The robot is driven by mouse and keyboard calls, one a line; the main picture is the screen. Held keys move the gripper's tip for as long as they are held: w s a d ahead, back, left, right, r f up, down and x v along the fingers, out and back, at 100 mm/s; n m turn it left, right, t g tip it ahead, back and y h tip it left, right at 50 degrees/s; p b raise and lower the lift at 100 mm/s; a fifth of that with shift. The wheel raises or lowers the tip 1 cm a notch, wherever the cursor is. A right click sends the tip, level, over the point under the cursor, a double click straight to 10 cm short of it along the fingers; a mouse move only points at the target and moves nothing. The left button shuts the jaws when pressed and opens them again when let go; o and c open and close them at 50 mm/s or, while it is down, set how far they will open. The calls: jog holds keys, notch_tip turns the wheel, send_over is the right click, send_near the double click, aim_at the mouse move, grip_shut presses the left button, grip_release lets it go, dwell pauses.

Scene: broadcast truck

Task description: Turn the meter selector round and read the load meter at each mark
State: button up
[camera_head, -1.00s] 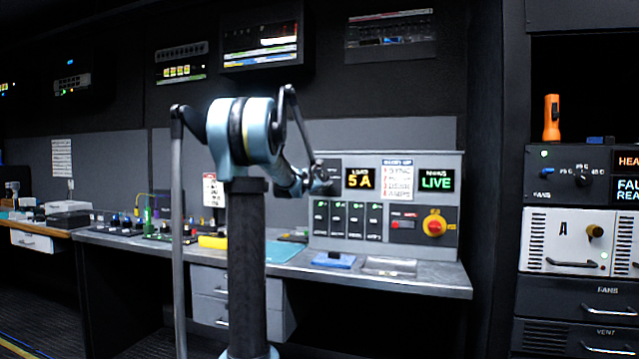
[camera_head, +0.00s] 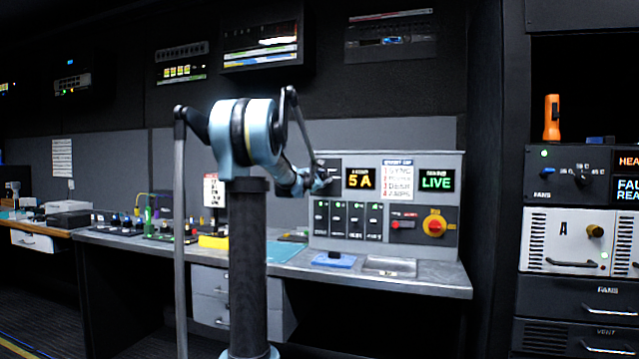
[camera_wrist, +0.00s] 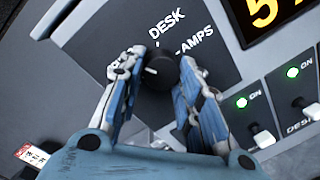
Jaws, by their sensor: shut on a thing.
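The meter selector is a black round knob (camera_wrist: 158,72) with a pale pointer line, on a dark plate lettered "DESK" and "AMPS". In the wrist view my gripper (camera_wrist: 154,80) is shut on the knob, a blue finger on each side. The pointer line shows on the knob's left part; which mark it meets is hard to tell. In the head view my gripper (camera_head: 322,180) is at the panel's upper left and hides the knob. The load meter (camera_head: 360,179) reads "5 A" in yellow; part of it shows in the wrist view (camera_wrist: 268,14).
Right of the load meter are a printed list (camera_head: 397,180) and a green "LIVE" display (camera_head: 436,180). Below are several switches with green lamps (camera_head: 347,219) and a red rotary knob on yellow (camera_head: 434,226). A blue pad (camera_head: 334,261) and a tray (camera_head: 390,265) lie on the bench.

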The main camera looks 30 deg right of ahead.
jog(key=m, duration=0.5)
jog(key=shift+s+m+y, duration=0.1)
jog(key=shift+m+y, duration=0.2)
jog(key=shift+m, duration=0.1)
jog(key=m, duration=0.5)
jog(key=shift+r, duration=0.15)
jog(key=shift+c, duration=0.2)
jog(key=shift+m, duration=0.3)
jog(key=shift+y, duration=0.3)
jog(key=o, duration=1.1)
jog(key=v, duration=1.1)
jog(key=shift+s+a, duration=0.2)
jog(key=shift+a, duration=0.2)
